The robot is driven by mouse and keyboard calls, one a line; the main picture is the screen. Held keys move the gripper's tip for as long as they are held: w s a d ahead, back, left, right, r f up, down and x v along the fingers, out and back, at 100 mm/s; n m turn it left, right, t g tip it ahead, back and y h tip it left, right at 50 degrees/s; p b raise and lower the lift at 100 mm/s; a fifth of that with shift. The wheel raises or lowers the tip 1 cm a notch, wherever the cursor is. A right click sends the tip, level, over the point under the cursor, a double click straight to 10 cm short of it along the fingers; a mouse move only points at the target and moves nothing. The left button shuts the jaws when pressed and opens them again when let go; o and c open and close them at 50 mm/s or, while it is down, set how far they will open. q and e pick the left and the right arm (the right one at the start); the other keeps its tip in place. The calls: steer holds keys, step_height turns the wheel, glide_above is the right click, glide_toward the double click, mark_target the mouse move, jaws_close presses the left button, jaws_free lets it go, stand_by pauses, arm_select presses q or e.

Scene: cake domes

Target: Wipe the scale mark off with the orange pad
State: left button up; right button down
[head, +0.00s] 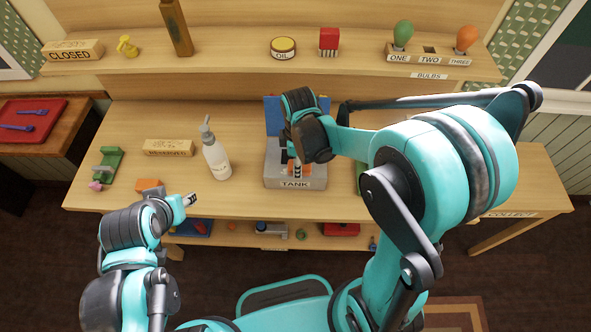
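The grey box labelled TANK (295,184) stands on the middle of the table, with a blue panel (271,115) behind it. My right gripper (297,168) points down over the tank's top, and my wrist hides part of it. A bit of orange (307,169) shows right at its fingertips; I cannot tell whether it is the pad or whether the fingers hold it. No scale mark can be made out. My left gripper (191,199) is over the table's front left, apart from the tank, its fingers close together. An orange block (150,185) lies behind my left wrist.
A labelled wooden block (168,148) and a green holder (107,164) are farther left. The COLLECT side table (520,190) looks clear.

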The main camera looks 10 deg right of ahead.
steer(key=shift+s+d, duration=0.1)
steer(key=shift+d, duration=0.2)
steer(key=shift+a, duration=0.1)
steer(key=shift+w+a+f+b, duration=0.1)
steer(key=shift+w+a+b, duration=0.1)
steer(key=shift+a, duration=0.6)
steer(key=shift+w+a+b, duration=0.1)
steer(key=shift+w+a, duration=0.1)
steer(key=shift+a, duration=0.6)
steer(key=shift+d, duration=0.1)
steer(key=shift+s+d, duration=0.2)
steer(key=shift+d, duration=0.6)
steer(key=shift+s+d, duration=0.2)
steer(key=shift+d, duration=0.55)
steer(key=shift+a, duration=0.1)
